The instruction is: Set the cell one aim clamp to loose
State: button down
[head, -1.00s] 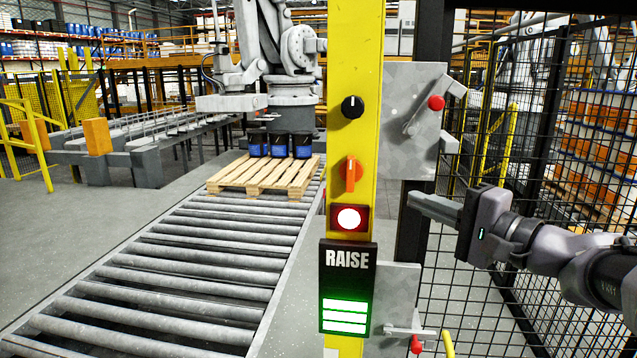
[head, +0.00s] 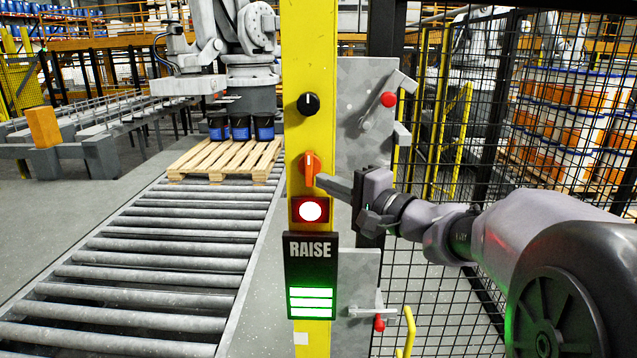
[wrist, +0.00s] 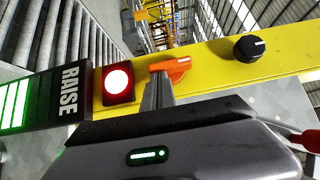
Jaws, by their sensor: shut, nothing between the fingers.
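An orange selector knob (head: 309,168) is on the yellow post, its grip upright along the post; it also shows in the wrist view (wrist: 170,68). My gripper (head: 322,182) is shut and empty, its fingertips right at the knob's lower right edge. In the wrist view the fingertips (wrist: 160,84) come up to the knob; I cannot tell whether they touch. A lever with a red ball (head: 388,99) is on the upper grey plate, and a red-ended handle (head: 379,322) is on the lower plate. No readable label says which is the aim clamp.
The yellow post (head: 308,55) also carries a black knob (head: 308,104), a lit red-framed button (head: 310,210) and a RAISE sign (head: 310,275) with green bars. A roller conveyor (head: 150,275) with a pallet (head: 222,160) of dark pails is left. Mesh fence (head: 440,300) is right.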

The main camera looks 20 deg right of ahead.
jog(key=shift+f, duration=0.1)
jog(key=shift+f+t+b, duration=0.15)
jog(key=shift+t+b, duration=0.15)
jog(key=shift+b, duration=0.85)
